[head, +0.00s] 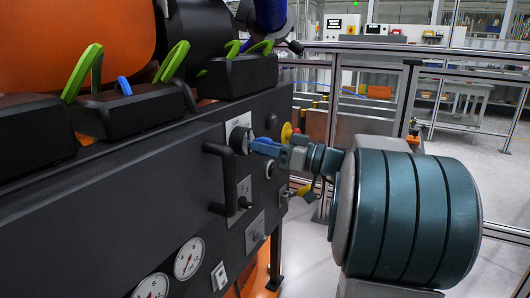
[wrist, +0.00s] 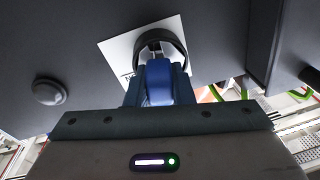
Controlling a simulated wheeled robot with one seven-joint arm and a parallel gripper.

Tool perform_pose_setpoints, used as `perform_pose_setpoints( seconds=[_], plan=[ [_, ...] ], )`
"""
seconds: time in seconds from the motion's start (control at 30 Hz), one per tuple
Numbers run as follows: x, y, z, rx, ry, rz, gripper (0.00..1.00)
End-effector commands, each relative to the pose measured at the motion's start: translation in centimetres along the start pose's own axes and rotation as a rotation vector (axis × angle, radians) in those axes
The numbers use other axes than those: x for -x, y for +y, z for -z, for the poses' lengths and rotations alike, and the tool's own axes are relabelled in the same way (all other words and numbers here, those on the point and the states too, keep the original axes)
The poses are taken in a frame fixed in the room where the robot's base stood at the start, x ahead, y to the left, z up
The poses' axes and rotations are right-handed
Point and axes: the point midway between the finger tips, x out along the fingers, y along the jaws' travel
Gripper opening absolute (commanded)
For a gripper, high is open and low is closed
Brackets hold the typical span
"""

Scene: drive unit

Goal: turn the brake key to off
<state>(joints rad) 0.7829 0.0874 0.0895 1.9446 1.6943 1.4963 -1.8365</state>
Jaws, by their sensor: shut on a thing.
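The blue brake key (head: 263,146) sticks out from a dark round collar (head: 241,140) on the front of the dark drive unit panel (head: 150,190). A white label plate lies behind the collar. My gripper (head: 276,150) reaches in from the right and is shut on the key. In the wrist view the blue key (wrist: 158,80) lies between the two fingers of my gripper (wrist: 158,92), below the dark ring (wrist: 160,45). Most of the white label (wrist: 122,55) is hidden by the ring and fingers; only part of its lettering shows, so I cannot read the key's position.
A black bar handle (head: 228,180) juts out just left of the key. Gauges (head: 189,258) are lower left. Metal fencing (head: 405,100) stands behind.

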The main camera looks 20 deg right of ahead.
Motion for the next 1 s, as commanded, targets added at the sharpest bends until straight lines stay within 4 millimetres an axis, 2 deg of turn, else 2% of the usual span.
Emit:
perform_pose_setpoints(
  seconds=[0.37,1.0],
  plan=[
    [-0.01,-0.01,-0.06,0.006,-0.001,0.001,0.0],
    [0.03,0.09,-0.18,0.118,-0.013,0.008,0.0]
  ],
)
